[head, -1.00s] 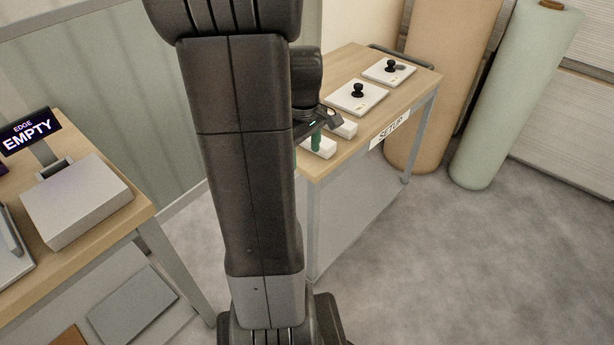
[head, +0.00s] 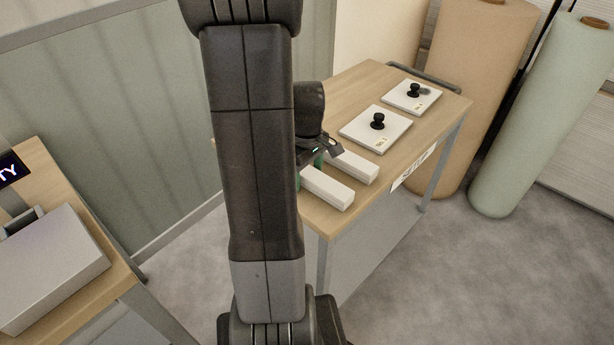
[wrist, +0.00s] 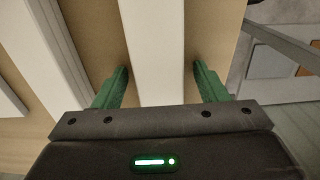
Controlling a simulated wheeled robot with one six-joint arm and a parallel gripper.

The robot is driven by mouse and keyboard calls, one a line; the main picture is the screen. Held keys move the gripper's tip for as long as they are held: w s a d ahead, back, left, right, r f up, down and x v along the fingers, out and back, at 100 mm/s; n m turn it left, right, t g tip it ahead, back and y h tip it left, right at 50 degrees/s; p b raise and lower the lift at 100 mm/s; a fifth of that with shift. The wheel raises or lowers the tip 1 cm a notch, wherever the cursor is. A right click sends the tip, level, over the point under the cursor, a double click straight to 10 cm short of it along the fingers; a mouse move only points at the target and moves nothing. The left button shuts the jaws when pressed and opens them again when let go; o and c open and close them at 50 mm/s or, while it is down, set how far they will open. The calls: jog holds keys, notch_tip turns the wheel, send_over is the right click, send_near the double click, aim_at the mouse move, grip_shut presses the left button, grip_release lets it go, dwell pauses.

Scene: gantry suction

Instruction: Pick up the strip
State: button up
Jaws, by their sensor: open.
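Two white strips lie side by side on the wooden table. The near strip (head: 327,187) is close to the table's edge, and the other strip (head: 354,166) lies just behind it. My gripper (wrist: 161,74) is open, with one green finger on each side of a white strip (wrist: 152,45) in the wrist view. This appears to be the near strip. Gaps show between the strip and both fingers. The strip's end under the gripper body is hidden. In the head view my arm covers most of the gripper (head: 309,170) and the strips' left ends.
Two white plates with black knobs, a nearer plate (head: 362,136) and a farther plate (head: 424,103), sit farther back on the table (head: 345,92). A bench with a grey box (head: 50,265) stands at left. Tall rolls (head: 480,80) stand behind the table at right.

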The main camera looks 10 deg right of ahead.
jog(key=c, duration=1.3)
